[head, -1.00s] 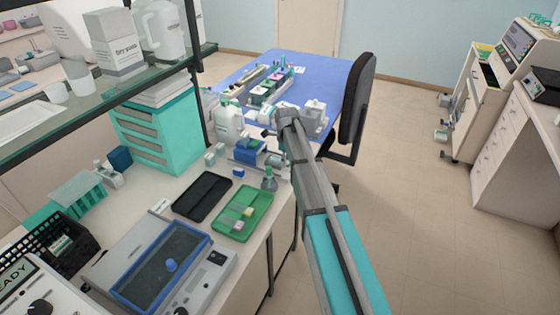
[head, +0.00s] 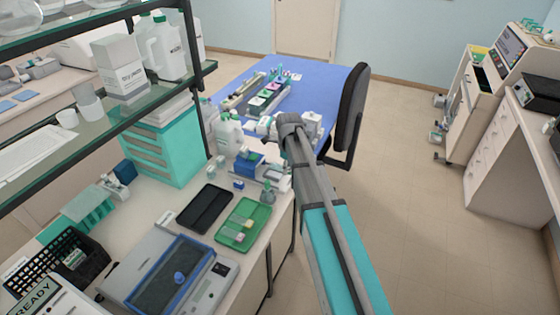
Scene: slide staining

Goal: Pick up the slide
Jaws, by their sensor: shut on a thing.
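My arm reaches away from me over the counter's far right end. My gripper (head: 264,126) is at its far end, small and partly hidden by my own wrist. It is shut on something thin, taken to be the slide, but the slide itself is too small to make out. The gripper shows above and beyond a blue-and-white device (head: 250,165), near a white bottle (head: 228,134). Whether it touches anything else there cannot be told.
A green tray (head: 258,214) with small blocks and a black tray (head: 205,209) lie on the counter. A lidded machine (head: 165,272) stands nearer. A blue table (head: 325,80) with racks and a black chair (head: 349,112) stand beyond.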

